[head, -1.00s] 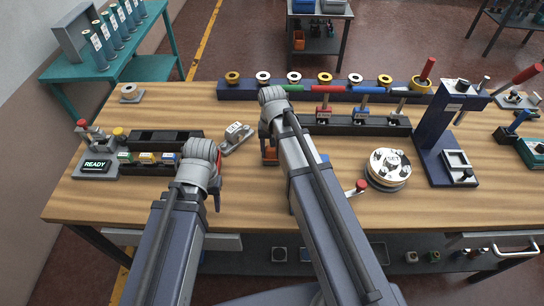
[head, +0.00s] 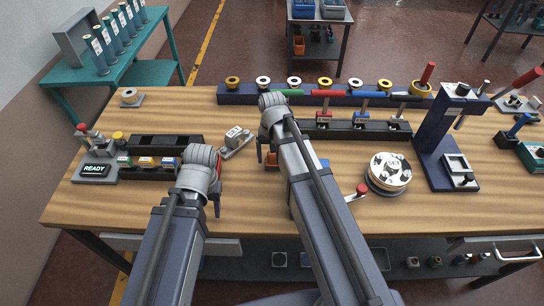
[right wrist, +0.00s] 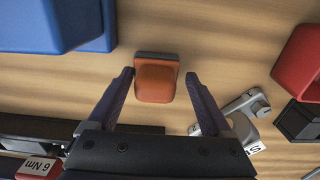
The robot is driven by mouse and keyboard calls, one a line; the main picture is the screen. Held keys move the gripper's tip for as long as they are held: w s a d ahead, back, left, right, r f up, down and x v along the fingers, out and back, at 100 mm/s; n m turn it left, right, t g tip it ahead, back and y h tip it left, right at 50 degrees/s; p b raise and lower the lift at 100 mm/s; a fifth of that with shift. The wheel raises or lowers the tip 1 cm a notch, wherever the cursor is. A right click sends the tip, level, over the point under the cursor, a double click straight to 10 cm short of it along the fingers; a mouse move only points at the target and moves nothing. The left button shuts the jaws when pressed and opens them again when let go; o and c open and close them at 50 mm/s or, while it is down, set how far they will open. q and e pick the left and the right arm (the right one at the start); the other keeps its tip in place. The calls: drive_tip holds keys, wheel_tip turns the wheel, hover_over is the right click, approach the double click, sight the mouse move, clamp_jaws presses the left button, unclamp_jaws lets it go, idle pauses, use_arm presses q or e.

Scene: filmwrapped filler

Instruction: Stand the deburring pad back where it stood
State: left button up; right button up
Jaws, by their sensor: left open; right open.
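An orange-red block with a dark grey layer along one side, which looks like the deburring pad (right wrist: 156,80), lies on the wooden bench in the right wrist view. In the head view it is a small orange patch (head: 271,161), mostly hidden by my right arm. My right gripper (right wrist: 158,76) is open, with one finger on each side of the block and gaps showing; I cannot tell its height above the bench. My left gripper (head: 217,190) is open and empty over the left part of the bench.
A small grey fixture (head: 236,138) stands just left of my right gripper. A dark rack (head: 345,130) holds colour-handled drivers behind it. A round turntable (head: 388,172) and a blue press stand (head: 433,155) are to the right. Bare wood lies between the grippers.

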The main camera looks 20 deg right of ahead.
wheel_tip(320, 180, up, 12)
drive_tip(key=p, duration=1.2)
drive_tip(key=s+a+n+h, duration=0.1)
drive_tip(key=s+a+n, duration=0.6)
drive_tip(key=s+a, duration=0.3)
drive_tip(key=s, duration=0.4)
drive_tip(key=shift+s+a+r, duration=0.15)
drive_tip(key=shift+a+r, duration=0.05)
drive_tip(key=shift+a, duration=0.05)
